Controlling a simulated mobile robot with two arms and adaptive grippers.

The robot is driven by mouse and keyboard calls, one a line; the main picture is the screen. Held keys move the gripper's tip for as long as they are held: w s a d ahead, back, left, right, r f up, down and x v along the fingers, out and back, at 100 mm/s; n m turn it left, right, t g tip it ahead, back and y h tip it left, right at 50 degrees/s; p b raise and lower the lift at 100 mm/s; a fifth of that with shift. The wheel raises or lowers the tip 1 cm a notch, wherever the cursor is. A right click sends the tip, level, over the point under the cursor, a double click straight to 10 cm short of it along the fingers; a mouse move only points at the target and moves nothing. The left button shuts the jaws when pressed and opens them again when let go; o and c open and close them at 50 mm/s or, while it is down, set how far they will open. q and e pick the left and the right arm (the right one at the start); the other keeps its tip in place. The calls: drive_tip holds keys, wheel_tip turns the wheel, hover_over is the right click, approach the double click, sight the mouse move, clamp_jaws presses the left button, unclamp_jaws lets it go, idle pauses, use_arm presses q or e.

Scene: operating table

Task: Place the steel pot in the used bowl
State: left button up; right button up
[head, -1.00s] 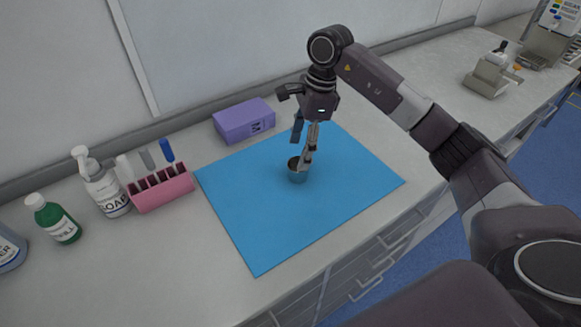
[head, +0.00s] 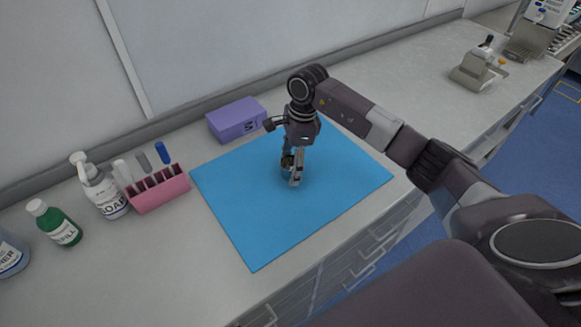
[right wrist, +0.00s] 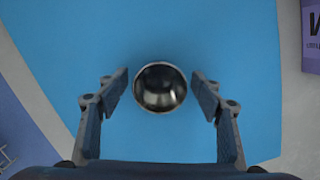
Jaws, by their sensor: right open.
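The steel pot (right wrist: 160,88) is a small round metal cup with a dark inside, standing on the blue mat (head: 240,215). My right gripper (head: 292,178) points down over it. In the right wrist view the open fingers of this gripper (right wrist: 160,76) are on either side of the pot, with a gap showing on both sides. In the head view the fingers mostly hide the pot. I see no used bowl in either view. My left gripper is not in view.
A purple box (head: 236,120) lies behind the mat. A pink rack (head: 160,191) with pens stands to the left, beside a soap bottle (head: 103,190) and a green bottle (head: 57,226). A grey device (head: 478,72) is at the far right. The mat around the pot is clear.

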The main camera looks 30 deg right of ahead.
drive_tip(key=c, duration=1.3)
drive_tip(key=shift+o, duration=0.2)
drive_tip(key=shift+r, duration=0.1)
